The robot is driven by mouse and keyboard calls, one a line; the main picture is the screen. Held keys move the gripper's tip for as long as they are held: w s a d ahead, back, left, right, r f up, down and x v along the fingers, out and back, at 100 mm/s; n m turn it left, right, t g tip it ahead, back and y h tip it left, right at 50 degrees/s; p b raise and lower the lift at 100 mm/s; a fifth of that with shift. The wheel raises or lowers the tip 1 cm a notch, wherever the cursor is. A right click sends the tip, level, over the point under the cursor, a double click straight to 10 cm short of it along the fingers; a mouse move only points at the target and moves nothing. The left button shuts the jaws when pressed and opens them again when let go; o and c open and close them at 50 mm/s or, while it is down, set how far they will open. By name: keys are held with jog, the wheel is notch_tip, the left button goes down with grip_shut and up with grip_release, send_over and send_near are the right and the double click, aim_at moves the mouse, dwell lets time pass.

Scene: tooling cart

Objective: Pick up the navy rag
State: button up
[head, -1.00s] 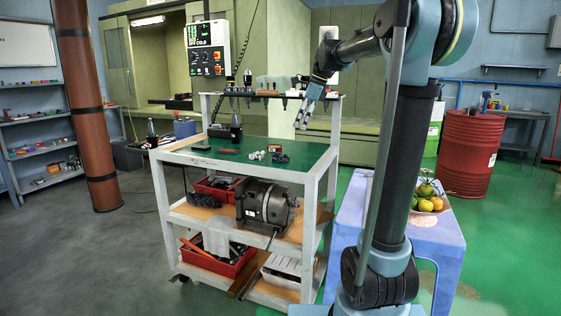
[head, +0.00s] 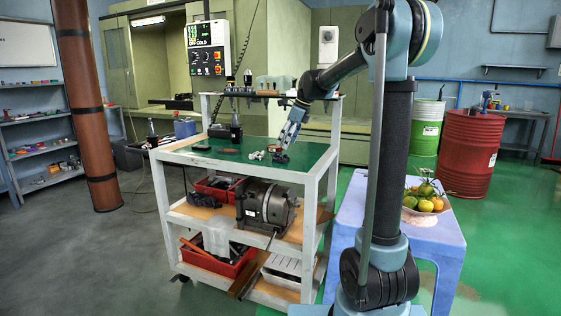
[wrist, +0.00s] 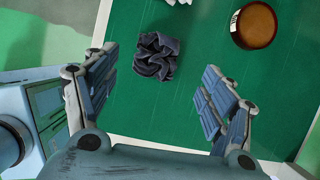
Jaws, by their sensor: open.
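The navy rag (head: 281,158) is a small crumpled dark bundle on the cart's green top (head: 312,152), near its right side. In the wrist view the rag (wrist: 157,56) lies ahead of my gripper (wrist: 157,84), in line with the gap between the fingers. My gripper (head: 285,145) is open and empty, pointing down above the rag in the head view. The fingers look apart from the rag; the exact height above it is hard to tell.
A round brown item with a label (wrist: 254,24) lies right of the rag in the wrist view. Small white pieces (head: 257,155) lie beside the rag. A raised rack (head: 270,94) runs along the cart's back.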

aim_at(282, 154)
jog(key=shift+x, duration=3.15)
jog(key=shift+s+d, duration=0.15)
jog(key=c, duration=1.1)
